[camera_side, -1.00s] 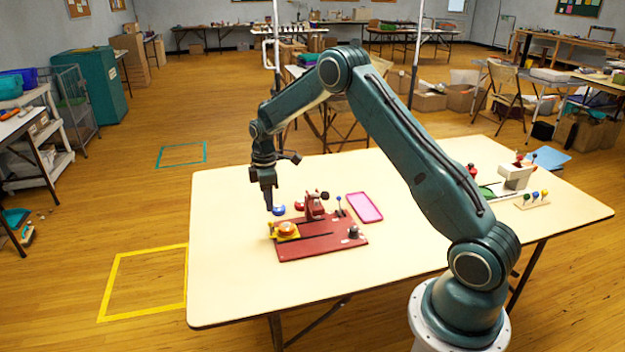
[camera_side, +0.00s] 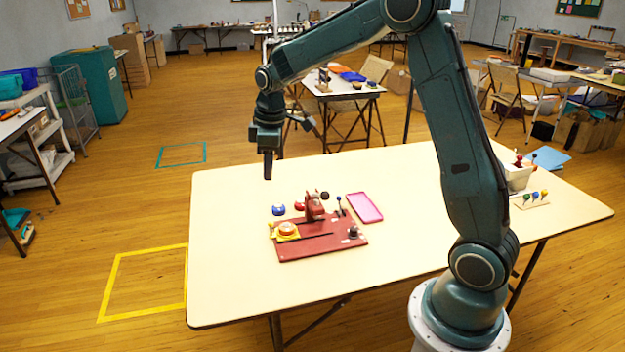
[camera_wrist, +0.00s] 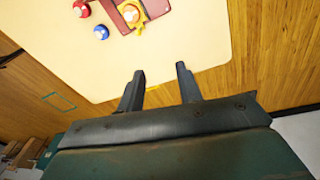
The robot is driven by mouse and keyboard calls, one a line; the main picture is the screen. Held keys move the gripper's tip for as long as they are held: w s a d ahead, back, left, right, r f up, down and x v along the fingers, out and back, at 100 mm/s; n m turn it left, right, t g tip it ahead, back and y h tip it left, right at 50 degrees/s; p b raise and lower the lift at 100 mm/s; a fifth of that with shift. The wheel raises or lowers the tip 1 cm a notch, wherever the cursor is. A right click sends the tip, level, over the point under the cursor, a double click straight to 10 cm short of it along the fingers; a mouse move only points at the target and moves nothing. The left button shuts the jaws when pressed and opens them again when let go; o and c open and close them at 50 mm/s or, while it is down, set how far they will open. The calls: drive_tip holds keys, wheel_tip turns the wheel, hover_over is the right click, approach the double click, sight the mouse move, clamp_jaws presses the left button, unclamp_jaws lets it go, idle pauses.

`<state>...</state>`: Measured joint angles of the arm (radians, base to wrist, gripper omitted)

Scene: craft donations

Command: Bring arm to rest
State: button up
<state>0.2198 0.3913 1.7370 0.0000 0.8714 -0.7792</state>
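My gripper (camera_side: 267,166) hangs above the cream table, pointing down, clear of the things below. In the wrist view my gripper (camera_wrist: 160,82) shows two fingers spread apart with nothing between them. Below it on the table is a red board (camera_side: 320,243) with a red upright fixture (camera_side: 314,208) and a yellow piece (camera_side: 285,235) that bears an orange and white round part. The yellow piece also shows in the wrist view (camera_wrist: 139,27). A blue round piece (camera_side: 278,210) and a red round piece (camera_side: 299,206) lie behind the board.
A pink tray (camera_side: 364,208) lies right of the board. The table's left and front (camera_side: 225,285) are clear. A smaller table (camera_side: 345,92) stands behind.

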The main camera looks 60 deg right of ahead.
drive_tip(key=s+a+r+m+t, duration=0.1)
drive_tip(key=s+a+r+m, duration=0.15)
drive_tip(key=s+r, duration=0.35)
drive_tip(key=s+a+r+m+t, duration=0.1)
drive_tip(key=s+a+r, duration=0.3)
drive_tip(key=s, duration=0.4)
drive_tip(key=s+a+m+t, duration=0.2)
drive_tip(key=s+a+m, duration=0.1)
drive_tip(key=s, duration=1.1)
drive_tip(key=shift+s+a+f, duration=0.25)
drive_tip(key=shift+s+a, duration=0.1)
drive_tip(key=shift+a, duration=0.1)
